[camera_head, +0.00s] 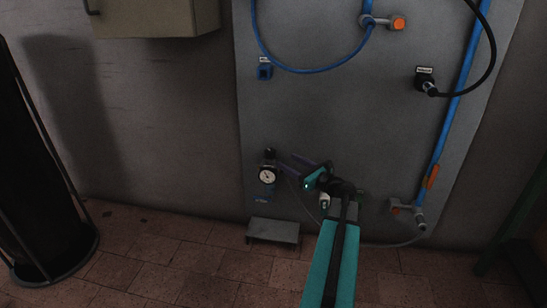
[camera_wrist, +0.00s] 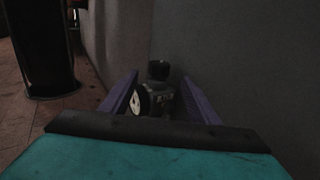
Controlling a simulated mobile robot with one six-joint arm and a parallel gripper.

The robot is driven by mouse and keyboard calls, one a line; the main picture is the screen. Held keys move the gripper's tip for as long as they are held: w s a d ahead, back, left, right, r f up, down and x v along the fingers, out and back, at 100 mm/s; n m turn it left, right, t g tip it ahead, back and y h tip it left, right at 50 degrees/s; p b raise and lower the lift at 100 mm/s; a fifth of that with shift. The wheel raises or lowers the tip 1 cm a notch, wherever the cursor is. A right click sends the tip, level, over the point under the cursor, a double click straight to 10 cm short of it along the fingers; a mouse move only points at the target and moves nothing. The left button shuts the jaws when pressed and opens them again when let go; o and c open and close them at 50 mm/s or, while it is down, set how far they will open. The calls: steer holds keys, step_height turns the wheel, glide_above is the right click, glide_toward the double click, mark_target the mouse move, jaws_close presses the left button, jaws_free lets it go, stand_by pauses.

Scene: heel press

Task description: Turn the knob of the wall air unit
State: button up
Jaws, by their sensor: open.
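The wall air unit (camera_head: 267,176) is a small assembly low on the grey wall panel, with a round white-faced gauge. Its dark knob (camera_head: 270,153) sits on top, above the gauge. In the wrist view the knob (camera_wrist: 158,70) stands above the air unit (camera_wrist: 162,98), and both show between and beyond the finger tips. My gripper (camera_head: 288,166) has two purple fingers and is just right of the unit, pointing at it. In the wrist view my gripper (camera_wrist: 160,85) is open and empty, with its fingers either side of the unit. I cannot tell the exact gap to the knob.
A small grey step or bracket (camera_head: 273,231) is below the unit. Blue pipe (camera_head: 440,140) and orange-handled valves run up the panel at right. A black hose hangs at upper right. A dark cylinder in a frame (camera_head: 30,170) stands at left. The tiled floor between is clear.

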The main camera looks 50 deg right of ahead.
mark_target(274, 152)
steer(key=w+b, duration=0.1)
steer(key=w, duration=0.2)
steer(key=w+b, duration=0.1)
steer(key=w, duration=0.3)
steer(key=shift+w+d+f+b, duration=0.15)
steer(key=shift+w+d+b, duration=0.05)
steer(key=shift+b, duration=0.15)
steer(key=shift+w+b, duration=0.3)
steer(key=shift+w, duration=0.65)
steer(key=c, duration=1)
steer(key=shift+c, duration=0.2)
steer(key=shift+d+r+n+y+p, duration=0.15)
steer(key=shift+r+n+y+p, duration=0.25)
steer(key=shift+p, duration=0.45)
steer(key=shift+f+y+p, duration=0.3)
steer(key=shift+y+p, duration=0.2)
steer(key=shift+y, duration=0.1)
steer(key=o, duration=1)
steer(key=shift+o, duration=0.2)
steer(key=shift+s, duration=0.1)
